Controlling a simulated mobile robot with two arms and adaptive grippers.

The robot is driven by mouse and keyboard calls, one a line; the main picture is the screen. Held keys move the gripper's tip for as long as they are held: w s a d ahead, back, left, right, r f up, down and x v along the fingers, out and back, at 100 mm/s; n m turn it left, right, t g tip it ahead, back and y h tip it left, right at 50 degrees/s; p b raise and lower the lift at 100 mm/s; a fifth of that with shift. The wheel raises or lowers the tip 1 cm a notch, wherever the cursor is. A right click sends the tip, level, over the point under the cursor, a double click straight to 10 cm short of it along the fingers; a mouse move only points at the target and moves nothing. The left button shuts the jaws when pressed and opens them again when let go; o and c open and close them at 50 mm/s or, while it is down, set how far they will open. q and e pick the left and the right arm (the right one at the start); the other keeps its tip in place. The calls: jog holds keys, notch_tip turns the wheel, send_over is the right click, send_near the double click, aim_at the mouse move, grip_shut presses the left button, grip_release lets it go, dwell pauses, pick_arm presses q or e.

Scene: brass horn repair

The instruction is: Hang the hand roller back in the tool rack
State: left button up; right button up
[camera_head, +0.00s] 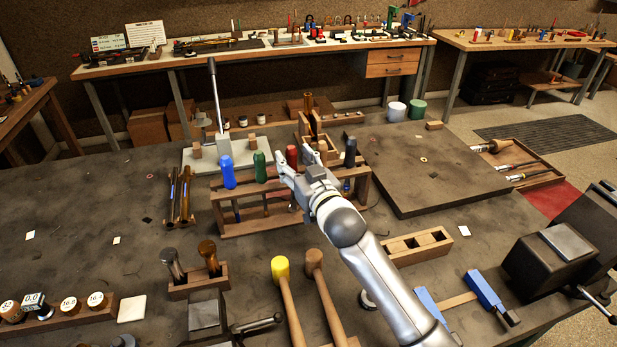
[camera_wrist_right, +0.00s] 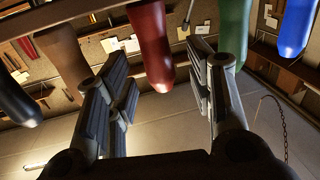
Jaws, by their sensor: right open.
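The wooden tool rack (camera_head: 262,225) stands mid-table in the head view. Handles rise from it: blue (camera_head: 227,172), green (camera_head: 260,167), red (camera_head: 292,155) and black (camera_head: 350,152). I cannot tell which tool, if any of these, is the hand roller. My right gripper (camera_head: 296,163) is at the top of the rack by the red handle, open, with nothing held. In the right wrist view its fingers (camera_wrist_right: 160,72) are apart; the red handle (camera_wrist_right: 151,45) shows in the gap, with a brown handle (camera_wrist_right: 62,58) to the left and the green handle (camera_wrist_right: 234,35) to the right. My left gripper is out of view.
A press with a lever (camera_head: 215,100) stands behind the rack. A dark board (camera_head: 440,165) lies to the right, with a tool tray (camera_head: 535,183) beyond it. A yellow mallet (camera_head: 281,268), a wooden mallet (camera_head: 315,262) and a slotted block (camera_head: 440,238) are nearer. The left table surface is mostly clear.

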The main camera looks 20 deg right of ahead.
jog(key=s+d, duration=0.1)
jog(key=s, duration=0.8)
jog(key=shift+s+d+r, duration=0.15)
jog(key=shift+s+d, duration=0.2)
jog(key=shift+s, duration=0.05)
